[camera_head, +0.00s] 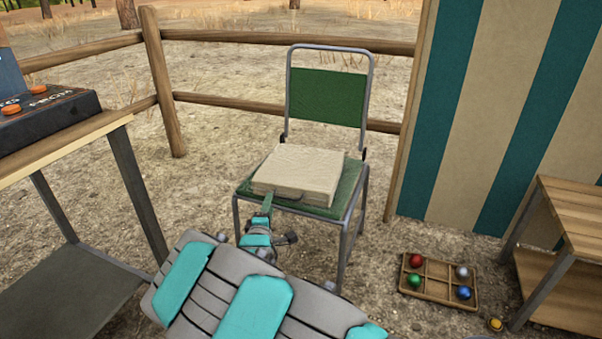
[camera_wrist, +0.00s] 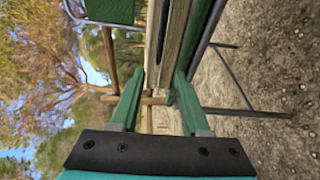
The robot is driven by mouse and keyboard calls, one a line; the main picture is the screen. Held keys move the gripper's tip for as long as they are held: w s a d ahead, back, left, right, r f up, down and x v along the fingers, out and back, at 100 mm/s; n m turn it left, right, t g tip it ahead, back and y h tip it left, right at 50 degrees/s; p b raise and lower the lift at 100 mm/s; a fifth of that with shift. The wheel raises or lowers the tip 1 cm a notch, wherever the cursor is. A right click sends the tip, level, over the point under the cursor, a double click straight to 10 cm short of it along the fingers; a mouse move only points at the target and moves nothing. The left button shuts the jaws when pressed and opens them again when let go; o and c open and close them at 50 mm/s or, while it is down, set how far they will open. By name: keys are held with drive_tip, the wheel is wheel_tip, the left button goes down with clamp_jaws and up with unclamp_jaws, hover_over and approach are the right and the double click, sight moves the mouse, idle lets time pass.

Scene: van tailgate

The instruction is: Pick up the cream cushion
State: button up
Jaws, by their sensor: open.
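The cream cushion (camera_head: 302,172) lies flat on the green seat (camera_head: 335,206) of a metal-framed chair. A small dark strap or handle shows on its front edge. My gripper (camera_head: 267,203) is at the chair's front edge, low and near the cushion's front left corner. In the wrist view, turned sideways, the fingers of my gripper (camera_wrist: 159,72) are apart with nothing held. The cushion's pale edge (camera_wrist: 172,35) shows ahead, beside the seat's green edge (camera_wrist: 199,30). I cannot tell how large the gap from fingertips to cushion is.
The chair's green backrest (camera_head: 327,97) stands behind the cushion. A table (camera_head: 60,148) is at left. A wooden tray (camera_head: 437,280) with coloured balls lies on the ground at right, near a wooden bench (camera_head: 572,215). A striped panel (camera_head: 500,110) stands behind.

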drive_tip(key=shift+w+d, duration=0.2)
drive_tip(key=shift+w, duration=1.05)
drive_tip(key=shift+w+d, duration=0.2)
drive_tip(key=shift+w, duration=1)
drive_tip(key=shift+c, duration=0.2)
clamp_jaws()
